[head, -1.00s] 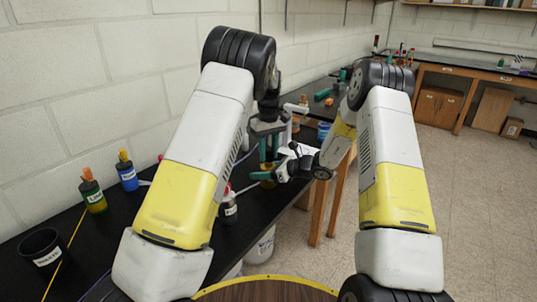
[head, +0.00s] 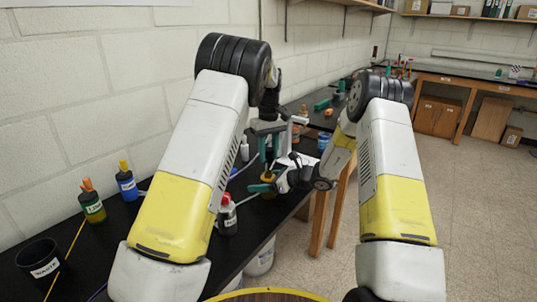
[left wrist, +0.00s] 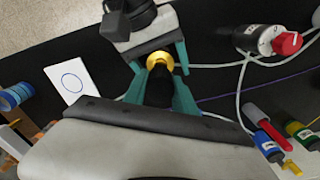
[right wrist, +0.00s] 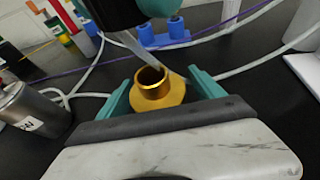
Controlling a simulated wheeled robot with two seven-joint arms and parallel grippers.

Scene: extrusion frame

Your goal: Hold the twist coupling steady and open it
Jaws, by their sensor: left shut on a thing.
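The lower part of the twist coupling (right wrist: 156,98) is gold with an open brass tube on top. In the head view, my right gripper (head: 271,182) is low over the bench. My left gripper (head: 268,148) points down just above it. In the left wrist view, my left gripper (left wrist: 160,82) is shut on a dark round piece (left wrist: 158,92), apparently the coupling's upper part. The gold part (left wrist: 160,61) shows beyond it. My fingers partly hide the dark piece.
A red-capped bottle (head: 227,215) stands close by on the black bench. A metal canister (right wrist: 27,110) and pale hoses lie around the coupling. Bottles (head: 91,203) and a black waste cup (head: 40,262) stand at the left. The wall is close behind.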

